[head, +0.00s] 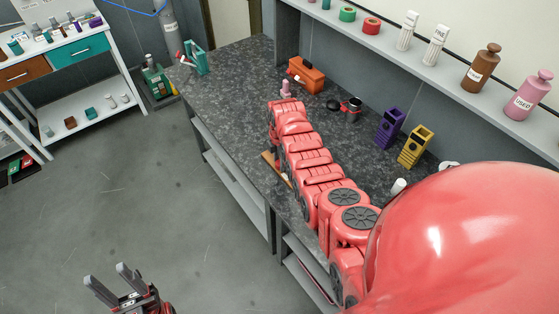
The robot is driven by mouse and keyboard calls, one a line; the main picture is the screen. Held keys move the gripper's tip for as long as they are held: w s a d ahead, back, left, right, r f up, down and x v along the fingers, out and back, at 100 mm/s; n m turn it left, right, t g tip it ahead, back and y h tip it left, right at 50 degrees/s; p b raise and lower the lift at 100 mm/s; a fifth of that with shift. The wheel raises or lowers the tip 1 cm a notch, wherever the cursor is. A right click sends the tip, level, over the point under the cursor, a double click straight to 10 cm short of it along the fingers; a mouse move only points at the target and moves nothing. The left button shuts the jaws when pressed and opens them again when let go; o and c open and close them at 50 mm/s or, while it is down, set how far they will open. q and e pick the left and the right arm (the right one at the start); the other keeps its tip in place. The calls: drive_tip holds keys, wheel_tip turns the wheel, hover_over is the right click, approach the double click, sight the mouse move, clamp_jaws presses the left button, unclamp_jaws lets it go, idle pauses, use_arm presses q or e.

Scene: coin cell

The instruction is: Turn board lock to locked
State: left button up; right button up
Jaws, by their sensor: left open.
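My left gripper (106,276) is at the bottom left, over the grey floor and away from the bench. Its two dark fingers are spread apart with nothing between them. My red right arm lies across the dark speckled bench. The fingers of my right gripper are hidden by the arm. A light wooden edge (268,160) shows beside the arm; it may be part of a board, mostly hidden behind the arm. I cannot make out a lock or its position.
On the bench (238,65) are an orange toolbox (308,76), a dark cylinder (352,109), a purple holder (389,127) and a yellow holder (416,146). A teal device (196,58) stands at the far left end. Bottles line the shelf (405,56) above.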

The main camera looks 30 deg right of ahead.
clamp_jaws()
drive_tip(key=shift+w+f+m+b, duration=0.1)
drive_tip(key=shift+f+m+b, duration=0.15)
drive_tip(key=shift+m+b, duration=1.15)
drive_tip(key=shift+m, duration=0.2)
drive_tip(key=shift+r+m+b, duration=0.25)
drive_tip(key=shift+m+b, duration=0.05)
drive_tip(key=shift+m, duration=0.4)
drive_tip(key=shift+r, duration=0.1)
drive_tip(key=o, duration=0.5)
unclamp_jaws()
